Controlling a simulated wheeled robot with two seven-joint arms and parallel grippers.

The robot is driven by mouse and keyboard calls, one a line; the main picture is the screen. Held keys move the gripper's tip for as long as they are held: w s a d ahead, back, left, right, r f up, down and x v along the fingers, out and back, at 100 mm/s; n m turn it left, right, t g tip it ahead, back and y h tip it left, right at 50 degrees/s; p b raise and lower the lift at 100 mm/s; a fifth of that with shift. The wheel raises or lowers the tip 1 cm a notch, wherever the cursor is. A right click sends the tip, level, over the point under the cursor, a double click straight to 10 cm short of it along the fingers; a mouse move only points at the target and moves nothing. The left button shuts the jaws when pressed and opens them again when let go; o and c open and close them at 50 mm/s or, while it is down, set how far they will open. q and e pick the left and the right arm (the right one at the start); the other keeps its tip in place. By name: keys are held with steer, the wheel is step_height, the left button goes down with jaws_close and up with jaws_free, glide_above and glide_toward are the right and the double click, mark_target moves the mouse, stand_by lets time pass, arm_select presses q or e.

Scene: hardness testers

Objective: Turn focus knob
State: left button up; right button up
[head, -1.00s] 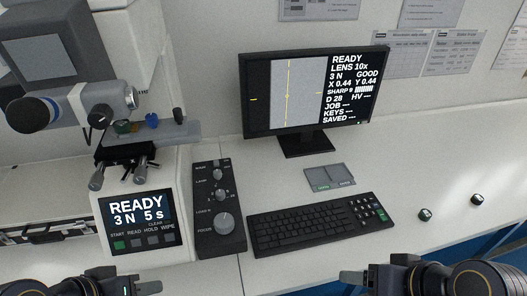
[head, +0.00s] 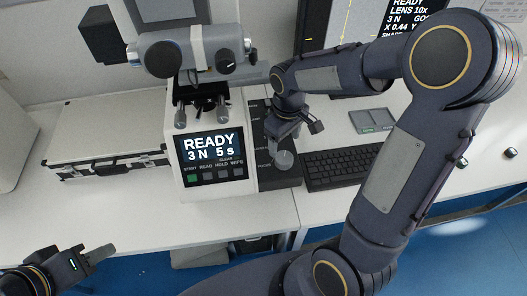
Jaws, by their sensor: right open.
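The focus knob (head: 285,160) is a round grey dial at the front of the dark control box (head: 278,183), right of the tester's screen. My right gripper (head: 281,146) is open, pointing down at the knob from above and behind. A finger overlaps the knob's left edge; I cannot tell whether it touches. My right arm hides the upper knobs of the box. My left gripper (head: 99,254) is at the lower left, in front of the bench and far from the box; whether its jaws are open does not show.
The hardness tester (head: 212,186) shows READY, 3 N, 5 s. A keyboard (head: 335,165) lies right of the box, partly behind my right arm. A silver case (head: 110,150) lies left. The bench front is clear.

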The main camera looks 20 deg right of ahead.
mark_target(284, 157)
step_height(284, 157, down, 7)
steer(key=shift+d+f, duration=0.1)
stand_by(0.3)
steer(key=shift+s, duration=0.1)
steer(key=shift+c, duration=0.3)
steer(key=c, duration=0.9)
steer(key=shift+f+m+b, duration=0.15)
steer(key=shift+m+b, duration=0.3)
steer(key=shift+m, duration=0.55)
steer(key=shift+r+m, duration=0.2)
steer(key=shift+m, duration=0.1)
